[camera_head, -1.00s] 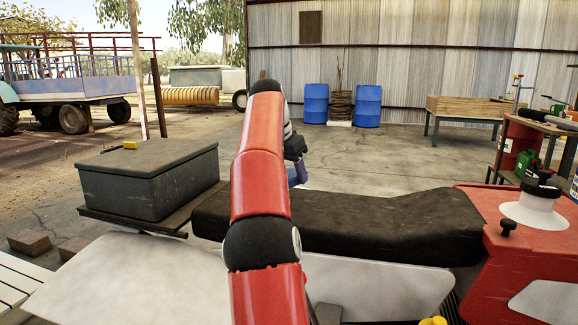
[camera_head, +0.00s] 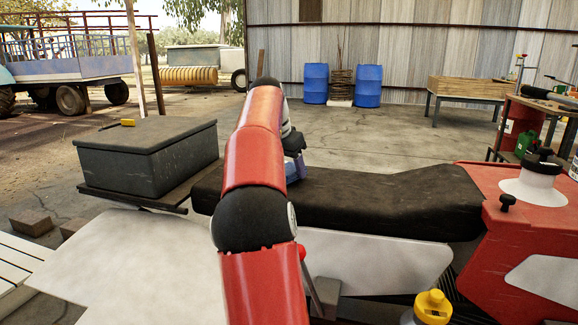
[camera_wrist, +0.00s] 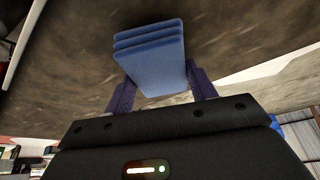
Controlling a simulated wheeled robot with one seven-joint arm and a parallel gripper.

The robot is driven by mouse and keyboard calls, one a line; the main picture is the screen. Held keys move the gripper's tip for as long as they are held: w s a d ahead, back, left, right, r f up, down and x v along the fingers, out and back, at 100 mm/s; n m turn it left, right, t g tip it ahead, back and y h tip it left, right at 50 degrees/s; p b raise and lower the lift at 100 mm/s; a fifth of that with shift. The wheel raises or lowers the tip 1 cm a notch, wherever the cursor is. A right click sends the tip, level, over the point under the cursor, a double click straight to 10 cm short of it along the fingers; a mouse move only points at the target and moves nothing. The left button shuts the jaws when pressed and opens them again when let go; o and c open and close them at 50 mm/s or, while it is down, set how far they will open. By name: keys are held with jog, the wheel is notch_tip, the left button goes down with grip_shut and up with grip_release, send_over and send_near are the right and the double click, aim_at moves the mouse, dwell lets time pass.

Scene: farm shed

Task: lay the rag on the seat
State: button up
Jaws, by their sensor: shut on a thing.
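The rag (camera_wrist: 150,58) is a blue, folded stack of layers between the two dark blue fingers of my gripper (camera_wrist: 163,88) in the wrist view. My gripper is shut on it. The seat (camera_head: 375,200) is long, black and worn, and runs across the middle of the head view. Its dark, scuffed surface fills the upper part of the wrist view behind the rag. In the head view my gripper (camera_head: 296,168) is low over the left part of the seat, partly hidden by my red arm. I cannot tell whether the rag touches the seat.
A dark box (camera_head: 148,160) stands left of the seat, with a small yellow thing on its lid. A red body with a white-and-black cap (camera_head: 535,180) adjoins the seat's right end. A yellow-capped bottle (camera_head: 433,308) stands at the front. The seat's middle and right are bare.

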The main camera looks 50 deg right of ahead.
jog(key=shift+f+b, duration=0.35)
jog(key=shift+f, duration=0.2)
jog(key=o, duration=1.1)
jog(key=p+v, duration=0.1)
jog(key=v, duration=0.6)
jog(key=shift+r, duration=0.15)
jog(key=shift+a+r, duration=0.15)
jog(key=shift+r, duration=0.1)
